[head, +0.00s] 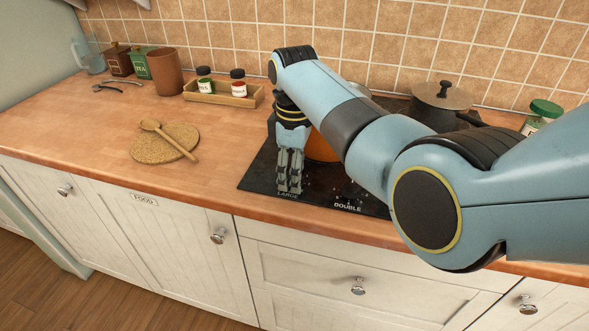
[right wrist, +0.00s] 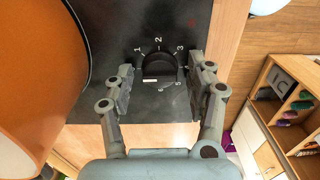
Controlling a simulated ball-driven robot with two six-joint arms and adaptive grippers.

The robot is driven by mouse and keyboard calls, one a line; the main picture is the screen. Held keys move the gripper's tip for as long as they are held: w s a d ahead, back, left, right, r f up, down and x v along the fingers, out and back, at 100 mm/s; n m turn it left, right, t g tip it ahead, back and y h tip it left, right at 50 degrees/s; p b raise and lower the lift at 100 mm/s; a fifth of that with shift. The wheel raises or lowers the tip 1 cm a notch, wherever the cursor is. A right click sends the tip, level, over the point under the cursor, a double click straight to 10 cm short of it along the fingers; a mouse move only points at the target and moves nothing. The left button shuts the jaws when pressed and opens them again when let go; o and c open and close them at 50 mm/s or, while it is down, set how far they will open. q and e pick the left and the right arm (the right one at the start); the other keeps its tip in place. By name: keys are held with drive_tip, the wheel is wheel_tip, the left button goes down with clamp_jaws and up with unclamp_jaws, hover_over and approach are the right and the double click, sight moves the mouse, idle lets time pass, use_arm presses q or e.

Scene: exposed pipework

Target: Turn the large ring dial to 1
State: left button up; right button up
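The large ring dial (right wrist: 159,66) is a dark round knob on the black hob panel, with numbers around it, 1 at its upper left and 2 at its top. A short white mark shows at its lower edge; I cannot tell surely which number it is set to. My right gripper (right wrist: 160,74) is open, pointing down, with one finger on each side of the dial and gaps between fingers and dial. In the head view my right gripper (head: 289,172) hides the dial, just behind the LARGE label (head: 287,196). My left gripper is not in view.
An orange pot (head: 322,147) stands close by the gripper; it also fills the left of the right wrist view (right wrist: 40,60). A lidded dark pot (head: 438,105) stands further back right. The counter left of the hob (head: 237,88) holds a spice tray (head: 222,97) and a wooden spoon on a cork mat (head: 150,143).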

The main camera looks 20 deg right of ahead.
drive_tip(key=c, duration=1)
drive_tip(key=shift+r+m+p, duration=0.15)
drive_tip(key=shift+m+p, duration=0.55)
drive_tip(key=shift+p, duration=0.05)
drive_tip(key=shift+m+p, duration=0.9)
drive_tip(key=shift+m, duration=0.3)
drive_tip(key=shift+m+p, duration=0.6)
drive_tip(key=shift+m, duration=0.6)
drive_tip(key=shift+m+p, duration=0.45)
drive_tip(key=shift+m, duration=0.75)
